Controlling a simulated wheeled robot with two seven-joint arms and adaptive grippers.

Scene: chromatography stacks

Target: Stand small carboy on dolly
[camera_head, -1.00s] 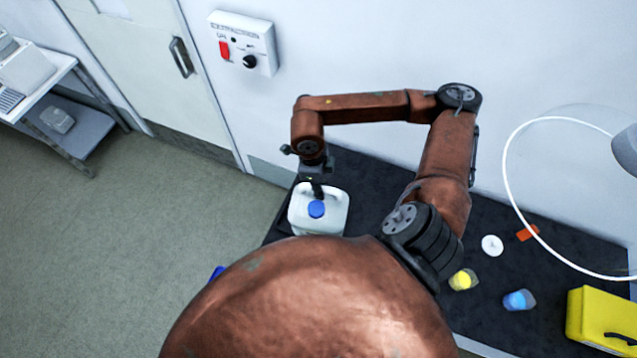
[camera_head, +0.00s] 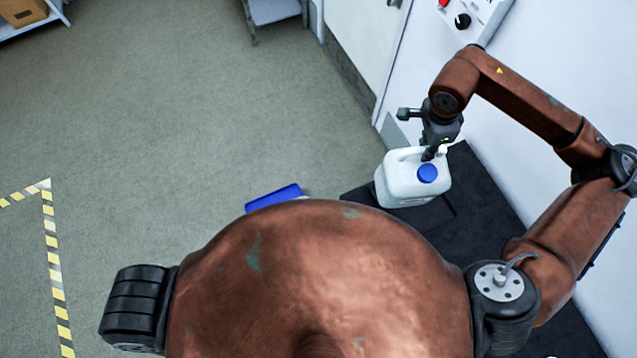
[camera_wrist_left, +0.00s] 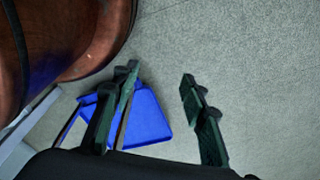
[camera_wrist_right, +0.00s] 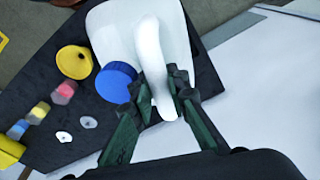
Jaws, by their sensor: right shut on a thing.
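The small carboy (camera_head: 398,185), white with a blue cap (camera_head: 428,173), is upright at the dark bench's end in the head view. My right gripper (camera_head: 431,150) is shut on its handle, which the right wrist view also shows between the fingers (camera_wrist_right: 160,92).
The dark bench (camera_head: 480,190) runs along the white wall. Open grey floor (camera_head: 180,120) lies to the left, with yellow-striped tape (camera_head: 52,250).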

